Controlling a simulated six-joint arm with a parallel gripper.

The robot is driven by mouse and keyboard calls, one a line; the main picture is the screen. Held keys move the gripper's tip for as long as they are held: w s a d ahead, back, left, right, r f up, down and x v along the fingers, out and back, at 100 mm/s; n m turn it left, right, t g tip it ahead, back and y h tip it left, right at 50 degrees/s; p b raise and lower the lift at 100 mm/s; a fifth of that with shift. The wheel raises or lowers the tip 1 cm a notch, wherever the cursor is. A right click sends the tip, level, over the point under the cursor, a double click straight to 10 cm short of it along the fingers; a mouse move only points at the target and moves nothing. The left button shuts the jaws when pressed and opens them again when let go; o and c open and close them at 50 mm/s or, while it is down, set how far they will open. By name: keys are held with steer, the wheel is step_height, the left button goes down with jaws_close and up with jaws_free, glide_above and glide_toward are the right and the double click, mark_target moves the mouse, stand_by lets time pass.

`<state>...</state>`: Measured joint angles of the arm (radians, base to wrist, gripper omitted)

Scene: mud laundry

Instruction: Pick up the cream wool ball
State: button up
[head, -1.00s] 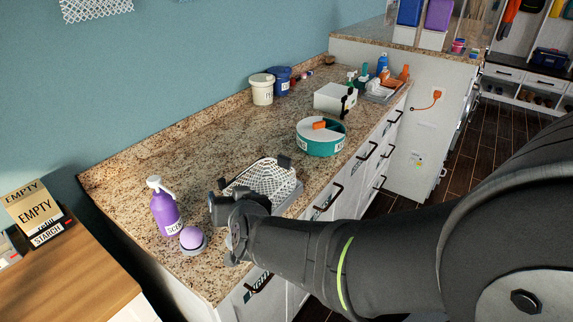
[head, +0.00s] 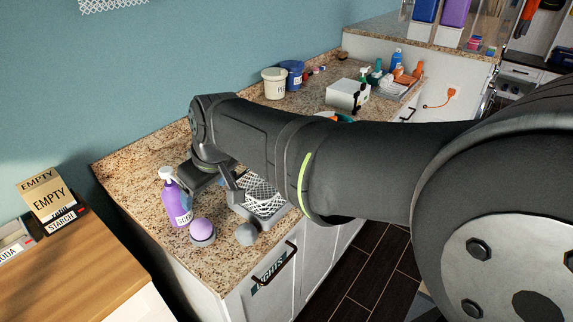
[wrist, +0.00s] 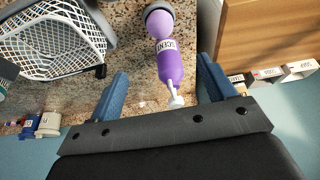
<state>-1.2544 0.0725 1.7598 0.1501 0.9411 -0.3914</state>
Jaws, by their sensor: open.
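I cannot make out a cream wool ball in either current view. A plain grey ball (head: 246,234) sits on the counter near its front edge, beside the white basket (head: 263,197); the basket also shows in the wrist view (wrist: 48,42). A purple ball (head: 202,229) rests in a small grey holder to its left. My gripper (head: 212,183) is above the counter, between the basket and the purple spray bottle (head: 176,203). In the wrist view my gripper (wrist: 161,88) is open and empty, with the bottle (wrist: 170,62) showing between its fingers. My arm hides part of the counter.
The granite counter (head: 130,165) runs along the blue wall. Cream (head: 275,84) and blue (head: 292,73) tubs and a white box (head: 347,94) stand farther back. A wooden surface (head: 85,262) with cardboard boxes (head: 45,195) is at the left.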

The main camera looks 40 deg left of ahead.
glide_toward(201, 223)
steer(key=x, duration=0.5)
steer(key=shift+w+a+f, duration=0.1)
steer(key=shift+a, duration=0.15)
steer(key=shift+d+x, duration=0.2)
steer(key=shift+x, duration=2.5)
steer(key=c, duration=1.2)
steer(key=shift+o, duration=0.2)
